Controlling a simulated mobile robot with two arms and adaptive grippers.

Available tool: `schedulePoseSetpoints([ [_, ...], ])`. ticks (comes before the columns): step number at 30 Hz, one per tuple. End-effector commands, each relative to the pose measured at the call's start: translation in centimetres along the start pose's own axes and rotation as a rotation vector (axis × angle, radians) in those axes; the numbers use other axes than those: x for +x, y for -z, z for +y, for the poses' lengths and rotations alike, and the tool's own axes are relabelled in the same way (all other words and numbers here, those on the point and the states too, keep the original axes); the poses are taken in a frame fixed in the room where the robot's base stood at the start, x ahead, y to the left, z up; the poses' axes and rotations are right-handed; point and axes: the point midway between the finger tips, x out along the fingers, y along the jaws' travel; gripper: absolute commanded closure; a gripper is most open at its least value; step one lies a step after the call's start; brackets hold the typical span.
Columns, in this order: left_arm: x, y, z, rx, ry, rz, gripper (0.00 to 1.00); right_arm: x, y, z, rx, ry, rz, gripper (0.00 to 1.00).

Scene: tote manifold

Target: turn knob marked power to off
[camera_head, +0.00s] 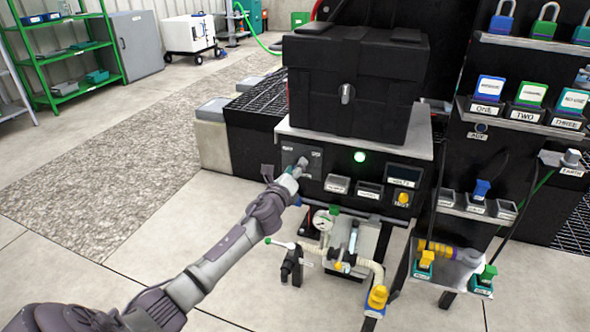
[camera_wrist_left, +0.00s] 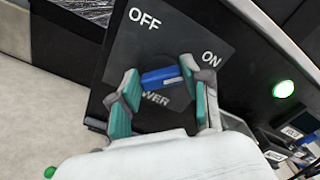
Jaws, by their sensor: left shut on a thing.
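The power knob (camera_wrist_left: 160,77) shows in the left wrist view as a blue bar on a dark plate (camera_wrist_left: 140,50) marked OFF at upper left, ON at right and a partly covered POWER below. The blue bar lies across the plate, its right end towards the ON side. My left gripper (camera_wrist_left: 158,80) is shut on the knob, one teal-padded finger on each side. In the head view my left gripper (camera_head: 294,172) reaches the plate (camera_head: 313,155) on the front of the console and covers most of the knob. My right gripper is not in view.
A green lamp (camera_head: 359,157) glows right of the plate. A black chest (camera_head: 350,80) stands on the console top. Gauge and valves (camera_head: 323,220) sit below the arm. A rack with padlocks and labelled boxes (camera_head: 530,92) stands right. The floor at left is open.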

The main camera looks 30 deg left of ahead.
Motion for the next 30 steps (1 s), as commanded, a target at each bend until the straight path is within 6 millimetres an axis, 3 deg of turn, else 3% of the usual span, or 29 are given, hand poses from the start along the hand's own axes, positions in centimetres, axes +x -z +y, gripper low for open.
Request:
schedulePoseSetpoints([
  [11,0.0,0.0,0.1,-0.113,-0.001,0.0,0.87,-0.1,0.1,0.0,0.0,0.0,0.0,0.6],
  [30,0.0,0.2,0.4,-0.692,-0.002,0.0,0.87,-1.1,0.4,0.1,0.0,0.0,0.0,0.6],
])
